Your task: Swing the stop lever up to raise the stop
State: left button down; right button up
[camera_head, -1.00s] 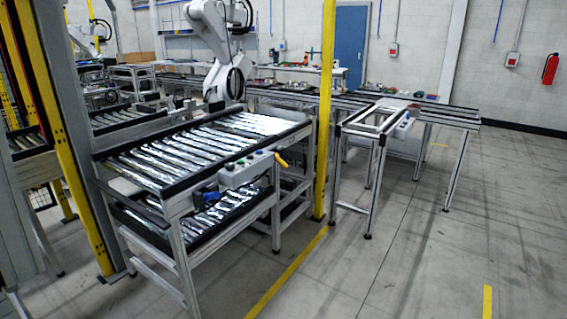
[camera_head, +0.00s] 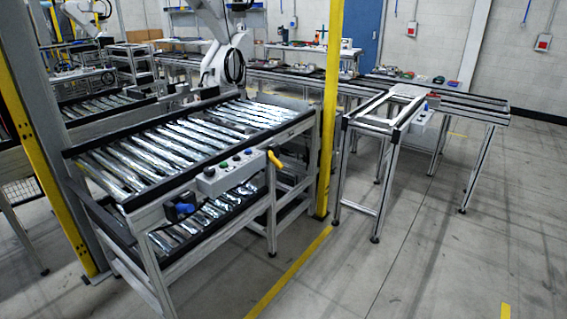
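The stop itself I cannot make out among the rollers. Neither of my grippers shows in the head view, and the lever stands untouched.
The grey control box (camera_head: 231,172) carries several buttons. A blue part (camera_head: 181,207) sits below its left end. A yellow post (camera_head: 331,110) stands right of the station. An aluminium frame table (camera_head: 384,112) is farther right. The floor (camera_head: 400,260) in front is clear.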

aim_at(272, 158)
jog(key=i+l, duration=0.3)
jog(key=i, duration=0.15)
jog(key=i+l, duration=0.25)
jog(key=i, duration=0.25)
jog(key=i+l, duration=0.3)
jog(key=i, duration=0.15)
jog(key=i+l+u, duration=0.1)
jog(key=i+l, duration=0.15)
jog(key=i, duration=0.2)
